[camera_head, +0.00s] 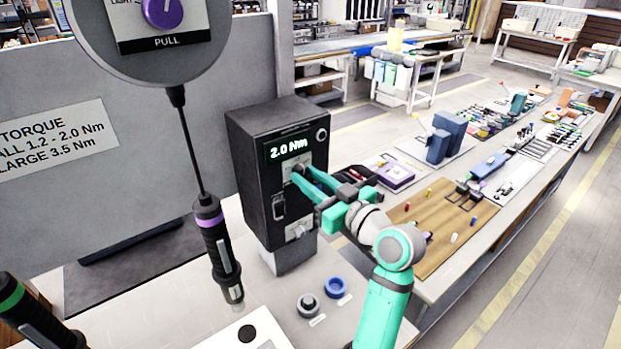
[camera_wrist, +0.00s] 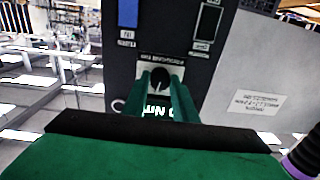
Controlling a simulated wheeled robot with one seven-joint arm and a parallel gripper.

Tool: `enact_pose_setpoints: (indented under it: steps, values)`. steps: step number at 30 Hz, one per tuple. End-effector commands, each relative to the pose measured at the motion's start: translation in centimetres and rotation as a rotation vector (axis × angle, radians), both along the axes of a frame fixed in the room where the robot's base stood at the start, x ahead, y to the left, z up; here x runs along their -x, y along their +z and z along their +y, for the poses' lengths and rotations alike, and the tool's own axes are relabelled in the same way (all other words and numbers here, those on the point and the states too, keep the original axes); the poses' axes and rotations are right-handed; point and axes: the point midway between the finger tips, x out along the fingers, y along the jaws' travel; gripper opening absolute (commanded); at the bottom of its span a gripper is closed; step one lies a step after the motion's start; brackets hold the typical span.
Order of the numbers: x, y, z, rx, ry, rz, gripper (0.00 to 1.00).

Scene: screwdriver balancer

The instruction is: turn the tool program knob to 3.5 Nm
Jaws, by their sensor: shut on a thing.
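In the wrist view the program knob (camera_wrist: 160,76) is a dark round knob with a pale pointer mark on a light plate. My gripper (camera_wrist: 157,92) is shut on the knob, one green finger on each side. The fingers hide the knob in the head view. The display shows upside down and partly covered in the wrist view.
A purple-banded screwdriver (camera_head: 217,245) hangs on a cable left of the controller. A green-banded screwdriver (camera_head: 32,312) is at lower left. A torque sign (camera_head: 50,140) reads small 1.2 - 2.0 Nm, large 3.5 Nm. A blue ring (camera_head: 337,287) sits on the bench.

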Motion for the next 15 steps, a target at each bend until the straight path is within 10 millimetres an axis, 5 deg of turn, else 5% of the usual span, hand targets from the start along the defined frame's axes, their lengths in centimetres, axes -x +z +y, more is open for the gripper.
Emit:
enact_pose_setpoints:
  steps: [15]
  values:
    - [0.05, -0.16, -0.05, -0.388, -0.002, 0.284, 0.03]
